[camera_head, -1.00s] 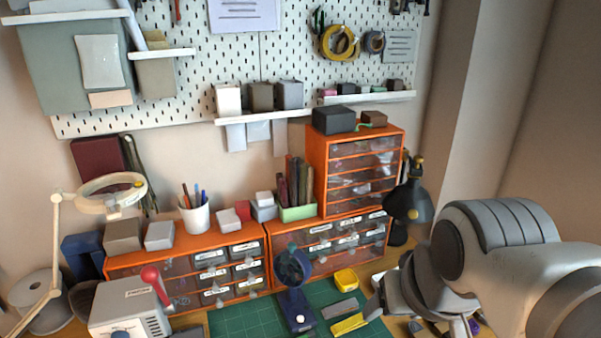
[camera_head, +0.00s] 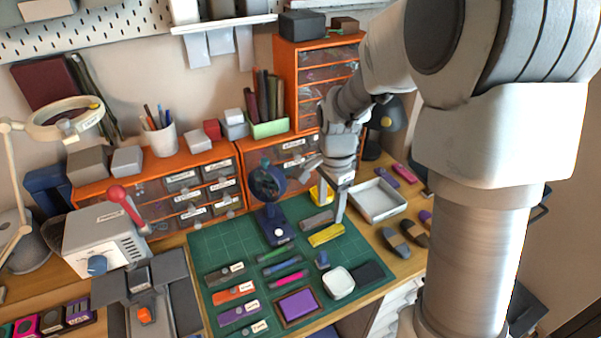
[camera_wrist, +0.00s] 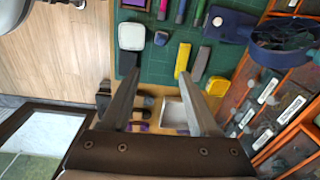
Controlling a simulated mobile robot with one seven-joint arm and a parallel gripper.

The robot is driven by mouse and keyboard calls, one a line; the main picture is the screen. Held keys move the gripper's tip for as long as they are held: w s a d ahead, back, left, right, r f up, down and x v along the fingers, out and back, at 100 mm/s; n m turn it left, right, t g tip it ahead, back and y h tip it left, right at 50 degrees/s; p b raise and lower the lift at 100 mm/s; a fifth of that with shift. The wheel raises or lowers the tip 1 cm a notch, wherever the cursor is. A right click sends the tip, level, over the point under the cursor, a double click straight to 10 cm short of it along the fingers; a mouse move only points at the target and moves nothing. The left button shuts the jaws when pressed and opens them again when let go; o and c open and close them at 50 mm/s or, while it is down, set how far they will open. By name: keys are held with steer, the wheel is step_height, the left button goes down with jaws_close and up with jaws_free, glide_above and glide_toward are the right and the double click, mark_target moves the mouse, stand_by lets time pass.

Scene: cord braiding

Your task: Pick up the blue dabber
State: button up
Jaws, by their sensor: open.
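In the wrist view the dabber (camera_wrist: 161,38) lies ahead of the fingertips, right of the white pad (camera_wrist: 131,36). My gripper (camera_head: 326,202) is open above the back right part of the mat, behind the dabber and near a yellow bar (camera_head: 326,235). In the wrist view my gripper's fingers (camera_wrist: 160,76) are apart with nothing between them.
A dark blue stand with a round head (camera_head: 272,200) rises at the mat's back. A white tray (camera_head: 377,201) lies on the right. Several coloured bars lie left of the dabber. A purple pad (camera_head: 297,305) sits in front. Orange drawer units (camera_head: 160,188) line the back.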

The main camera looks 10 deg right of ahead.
step_height(320, 180, down, 4)
steer(key=w+m, duration=0.1)
steer(key=b, duration=0.2)
glide_toward(323, 253)
steer(key=shift+m+g, duration=0.3)
steer(key=f, duration=1)
steer(key=shift+w+f, duration=0.3)
steer(key=shift+f, duration=0.05)
jaws_close()
